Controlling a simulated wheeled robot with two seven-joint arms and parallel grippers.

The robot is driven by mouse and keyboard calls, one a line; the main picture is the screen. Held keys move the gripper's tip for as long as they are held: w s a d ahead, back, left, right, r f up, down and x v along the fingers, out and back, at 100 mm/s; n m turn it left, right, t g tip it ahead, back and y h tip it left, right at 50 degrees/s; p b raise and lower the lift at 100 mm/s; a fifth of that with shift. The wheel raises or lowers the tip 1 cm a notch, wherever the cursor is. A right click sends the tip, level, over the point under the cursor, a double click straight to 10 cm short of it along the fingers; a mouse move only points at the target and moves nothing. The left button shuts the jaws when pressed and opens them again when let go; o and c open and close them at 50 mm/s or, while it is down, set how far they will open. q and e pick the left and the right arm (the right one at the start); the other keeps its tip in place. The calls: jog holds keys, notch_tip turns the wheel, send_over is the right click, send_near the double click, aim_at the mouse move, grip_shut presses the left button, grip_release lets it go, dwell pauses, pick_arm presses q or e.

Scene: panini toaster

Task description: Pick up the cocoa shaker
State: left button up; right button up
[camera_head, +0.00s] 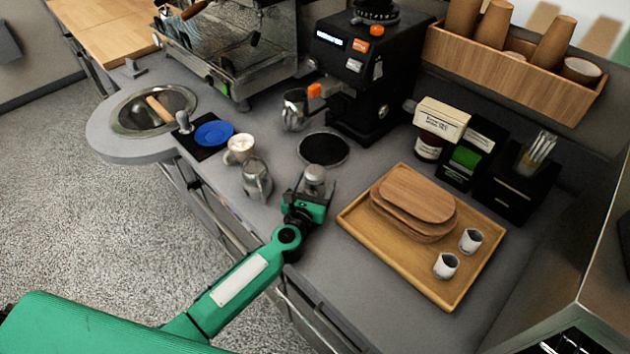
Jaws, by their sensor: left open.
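A small silver metal shaker with a rounded top (315,176), which looks like the cocoa shaker, stands upright on the grey counter. My left gripper (313,187) reaches it from the front, with its open fingers around or right beside the shaker. The gripper hides the shaker's lower part, and I cannot tell whether the fingers touch it. My right gripper is not in view.
A metal pitcher (257,181) and a cup (239,149) stand left of my gripper. A wooden tray (363,240) with boards and two small white cups lies close on the right. A black grinder (378,75) stands behind, near a round black mat (323,149).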

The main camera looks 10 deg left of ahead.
aim_at(317, 166)
pick_arm(q)
jog(key=shift+w+d+f, duration=0.1)
jog(key=shift+w+d, duration=0.05)
jog(key=shift+w, duration=0.95)
jog(key=shift+c, duration=1.1)
jog(key=c, duration=1)
notch_tip(317, 166, up, 9)
jog(key=p, duration=0.3)
jog(key=shift+r, duration=0.2)
notch_tip(317, 166, up, 11)
jog(key=shift+f+p, duration=0.1)
jog(key=shift+p, duration=0.4)
